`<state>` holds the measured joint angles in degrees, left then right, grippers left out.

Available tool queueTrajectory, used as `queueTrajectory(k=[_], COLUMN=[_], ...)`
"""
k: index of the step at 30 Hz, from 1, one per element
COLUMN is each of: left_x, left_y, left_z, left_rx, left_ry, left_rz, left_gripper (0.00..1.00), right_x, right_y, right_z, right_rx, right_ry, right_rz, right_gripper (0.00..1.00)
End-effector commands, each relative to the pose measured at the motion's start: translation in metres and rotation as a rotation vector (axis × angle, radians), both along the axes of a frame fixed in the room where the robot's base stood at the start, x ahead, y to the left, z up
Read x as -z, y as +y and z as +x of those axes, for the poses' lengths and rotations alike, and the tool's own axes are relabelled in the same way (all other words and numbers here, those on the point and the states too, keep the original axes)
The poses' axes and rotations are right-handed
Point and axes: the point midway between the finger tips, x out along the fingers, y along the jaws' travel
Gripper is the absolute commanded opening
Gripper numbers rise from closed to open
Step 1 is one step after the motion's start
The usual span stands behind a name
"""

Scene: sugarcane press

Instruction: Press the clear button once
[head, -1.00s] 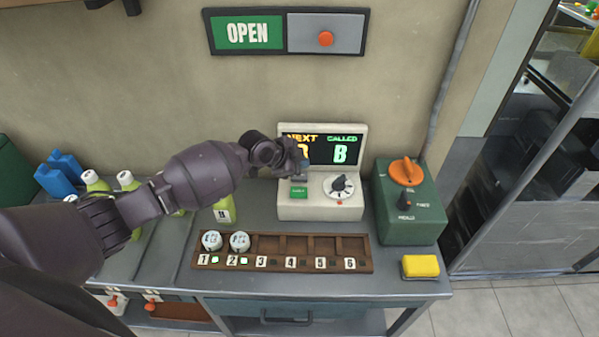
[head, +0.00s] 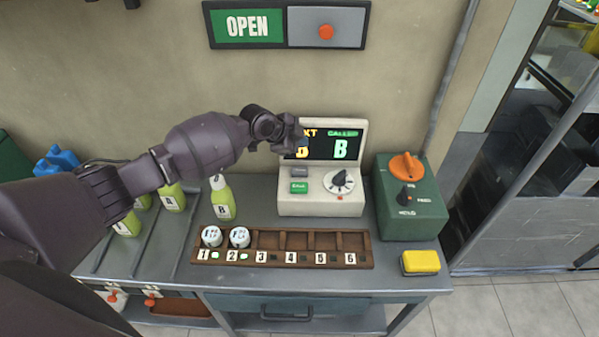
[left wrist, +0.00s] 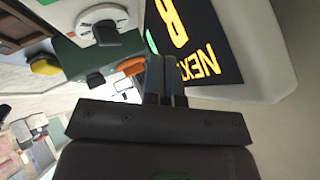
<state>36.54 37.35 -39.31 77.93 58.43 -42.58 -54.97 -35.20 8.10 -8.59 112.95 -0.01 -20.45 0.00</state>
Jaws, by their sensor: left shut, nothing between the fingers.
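The cream console (head: 320,203) stands at the back of the bench. Its screen (head: 332,148) reads NEXT, with a yellow letter partly covered by my gripper, and CALLED with a green B. A grey button (head: 299,171) sits above a green button (head: 299,187) on its left side; their labels are too small to read surely. My left gripper (head: 297,135) is shut and empty, in front of the screen's left part and above the grey button, apart from it. In the left wrist view its closed fingers (left wrist: 166,78) show before the screen (left wrist: 195,40). My right gripper is not in view.
A dial (head: 340,183) is right of the buttons. A green box (head: 408,225) with an orange knob stands further right, a yellow sponge (head: 420,262) before it. A wooden rack (head: 283,258) holds two white-topped items. Green bottles (head: 222,198) stand left.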

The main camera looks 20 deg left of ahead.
Motion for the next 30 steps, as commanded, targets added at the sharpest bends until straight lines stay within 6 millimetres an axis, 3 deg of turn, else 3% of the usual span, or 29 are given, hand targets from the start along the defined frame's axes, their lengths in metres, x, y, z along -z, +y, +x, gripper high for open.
queueTrajectory(k=[16, 30], left_x=[0.068, 0.074], left_y=[0.000, 0.000], left_z=[-0.001, 0.000], left_rx=[0.000, 0.000], left_ry=[0.002, 0.000], left_rz=[0.000, 0.000], left_gripper=[0.00, 0.00], right_x=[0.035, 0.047], right_y=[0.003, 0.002], right_z=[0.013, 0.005], right_rx=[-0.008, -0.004], right_ry=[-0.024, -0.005], right_rz=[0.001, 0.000], right_gripper=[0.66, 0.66])
